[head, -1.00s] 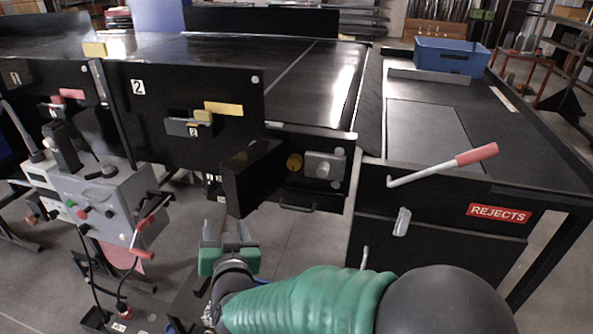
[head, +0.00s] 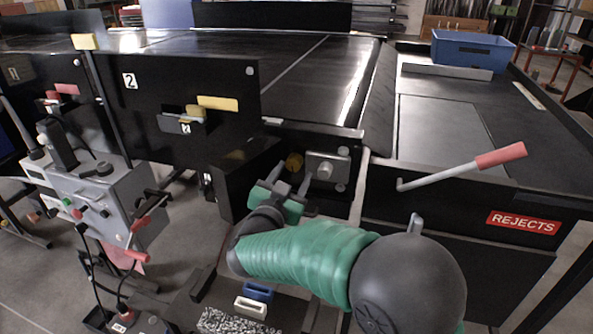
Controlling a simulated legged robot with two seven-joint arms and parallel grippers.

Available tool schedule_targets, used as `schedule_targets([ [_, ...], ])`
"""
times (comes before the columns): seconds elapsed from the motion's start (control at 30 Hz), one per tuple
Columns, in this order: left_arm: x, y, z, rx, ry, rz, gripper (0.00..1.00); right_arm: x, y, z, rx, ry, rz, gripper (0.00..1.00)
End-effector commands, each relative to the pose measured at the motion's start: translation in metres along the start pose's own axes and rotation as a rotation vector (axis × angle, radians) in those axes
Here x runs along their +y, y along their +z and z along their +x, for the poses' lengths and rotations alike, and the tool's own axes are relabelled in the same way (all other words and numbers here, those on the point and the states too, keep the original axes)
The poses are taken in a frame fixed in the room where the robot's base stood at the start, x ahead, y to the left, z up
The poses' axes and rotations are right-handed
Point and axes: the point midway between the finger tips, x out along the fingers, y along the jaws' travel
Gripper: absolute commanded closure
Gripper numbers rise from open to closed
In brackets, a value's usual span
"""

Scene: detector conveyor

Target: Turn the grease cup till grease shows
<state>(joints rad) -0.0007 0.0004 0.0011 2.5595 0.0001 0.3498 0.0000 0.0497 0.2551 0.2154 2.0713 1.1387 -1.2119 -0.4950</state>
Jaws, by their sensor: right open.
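A round brass-yellow cap (head: 294,162), which looks like the grease cup, sits in the dark recess at the conveyor's end, left of a grey metal block (head: 342,166) with a round knob. My right gripper (head: 292,174) is open, with its two grey fingers pointing at the cap from below and in front. The fingertips lie either side of the cap in the picture; I cannot tell whether they touch it. No grease is visible on it. My left gripper is not in view.
An open black cover (head: 240,180) stands close left of my right gripper. A red-handled lever (head: 460,167) sticks out to the right, above the REJECTS label (head: 522,222). A grey control box (head: 100,190) stands at left. A blue bin (head: 470,50) is at the back right.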

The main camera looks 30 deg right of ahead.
Motion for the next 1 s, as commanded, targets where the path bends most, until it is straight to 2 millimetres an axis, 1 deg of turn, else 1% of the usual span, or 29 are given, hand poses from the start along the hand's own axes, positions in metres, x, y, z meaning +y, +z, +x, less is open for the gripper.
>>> schedule_targets([
  [0.03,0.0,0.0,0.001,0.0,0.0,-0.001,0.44,0.001,0.0,0.011,0.002,0.007,0.0,0.44],
  [0.13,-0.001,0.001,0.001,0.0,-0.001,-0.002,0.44,0.0,-0.001,0.021,0.004,0.008,-0.001,0.44],
  [0.23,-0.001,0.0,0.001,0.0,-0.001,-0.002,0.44,0.001,-0.001,0.027,0.003,0.006,0.0,0.44],
  [0.43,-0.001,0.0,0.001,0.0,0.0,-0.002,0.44,0.005,-0.001,0.03,-0.001,0.006,0.003,0.44],
  [0.47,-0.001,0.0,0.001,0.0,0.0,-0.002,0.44,0.005,-0.001,0.029,-0.001,0.006,0.003,0.46],
  [0.87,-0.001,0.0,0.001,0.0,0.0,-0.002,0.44,0.003,0.0,0.025,0.0,0.007,0.0,0.99],
  [0.9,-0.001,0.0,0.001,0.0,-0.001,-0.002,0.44,0.003,0.0,0.025,-0.001,0.006,0.0,1.0],
  [1.0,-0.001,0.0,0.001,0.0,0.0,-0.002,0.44,0.002,0.0,0.025,-0.002,0.004,0.0,1.0],
])
